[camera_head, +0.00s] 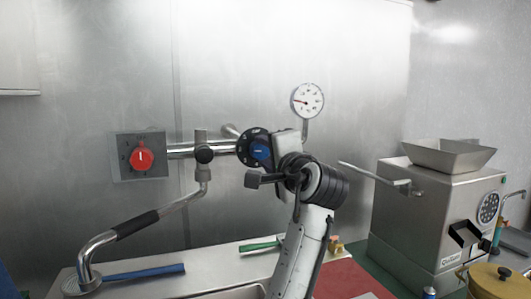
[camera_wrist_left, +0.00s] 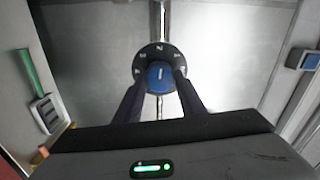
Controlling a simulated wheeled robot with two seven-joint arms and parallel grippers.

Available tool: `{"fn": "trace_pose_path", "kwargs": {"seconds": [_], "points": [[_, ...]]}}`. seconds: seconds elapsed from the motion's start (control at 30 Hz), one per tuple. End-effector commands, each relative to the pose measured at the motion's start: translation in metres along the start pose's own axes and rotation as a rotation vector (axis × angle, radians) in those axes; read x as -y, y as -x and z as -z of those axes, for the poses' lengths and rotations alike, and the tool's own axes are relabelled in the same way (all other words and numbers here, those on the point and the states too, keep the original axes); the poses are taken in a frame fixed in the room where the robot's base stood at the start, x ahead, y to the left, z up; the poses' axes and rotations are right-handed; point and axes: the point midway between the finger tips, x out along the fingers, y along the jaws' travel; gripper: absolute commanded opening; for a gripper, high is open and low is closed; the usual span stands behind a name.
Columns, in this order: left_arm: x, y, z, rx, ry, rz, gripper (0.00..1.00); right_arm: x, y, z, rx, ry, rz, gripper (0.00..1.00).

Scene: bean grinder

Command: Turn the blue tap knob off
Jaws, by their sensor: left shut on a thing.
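The blue tap knob (camera_head: 260,151) sits in a black round dial on the wall pipe. It also shows in the left wrist view (camera_wrist_left: 159,75), with a white mark pointing roughly straight up and lettering around the dial. My left gripper (camera_wrist_left: 160,84) is shut on the blue knob, with one dark finger at each side of it. In the head view the wrist of my left arm covers the right side of the dial. My right gripper is not in view.
A red knob (camera_head: 141,155) on a square plate is at the left end of the pipe. A pressure gauge (camera_head: 307,100) stands above right. A grey grinder (camera_head: 425,215) stands at the right. A curved spout (camera_head: 132,227) reaches over the sink area at lower left.

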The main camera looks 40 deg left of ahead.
Motion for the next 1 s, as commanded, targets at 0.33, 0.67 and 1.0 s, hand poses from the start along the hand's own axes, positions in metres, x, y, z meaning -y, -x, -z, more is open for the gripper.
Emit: {"fn": "trace_pose_path", "kwargs": {"seconds": [0.33,0.67,1.0], "points": [[-0.0023,-0.0002,-0.0011,0.003,-0.332,-0.003,0.14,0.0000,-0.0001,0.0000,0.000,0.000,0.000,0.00],[-0.0031,-0.0002,-0.0016,0.002,-0.645,-0.003,0.14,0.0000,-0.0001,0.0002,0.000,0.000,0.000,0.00],[-0.0033,-0.0004,-0.0026,0.003,-0.967,-0.002,0.14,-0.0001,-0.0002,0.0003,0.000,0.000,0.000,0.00]]}}
